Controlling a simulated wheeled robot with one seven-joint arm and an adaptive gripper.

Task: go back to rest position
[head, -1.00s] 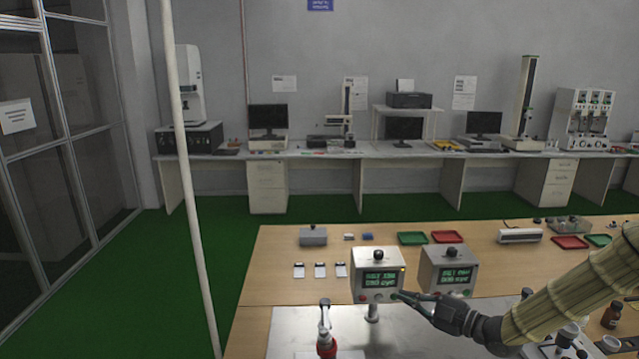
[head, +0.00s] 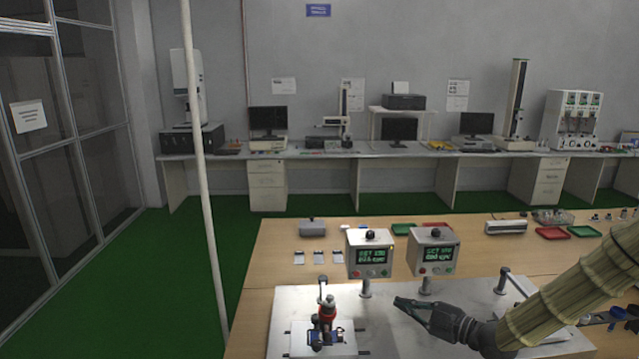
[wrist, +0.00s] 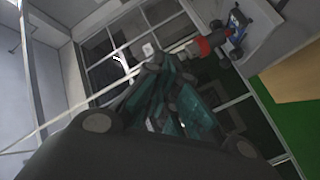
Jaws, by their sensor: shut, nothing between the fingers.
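My gripper (head: 405,305) is shut and empty. It hangs above the pale metal plate (head: 384,328) on the wooden table, in front of two grey control boxes. The left box (head: 369,254) and the right box (head: 434,251) stand on posts and have lit green screens. The fingertips are apart from both boxes. In the wrist view my fingers (wrist: 165,95) come together in the middle. My sleeved arm reaches in from the right.
A red and black fixture with blue parts (head: 326,318) stands left of my gripper; its red part (wrist: 200,48) also shows in the wrist view. A black-topped post (head: 503,280) stands to the right. Red and green trays (head: 552,233) lie at the back right.

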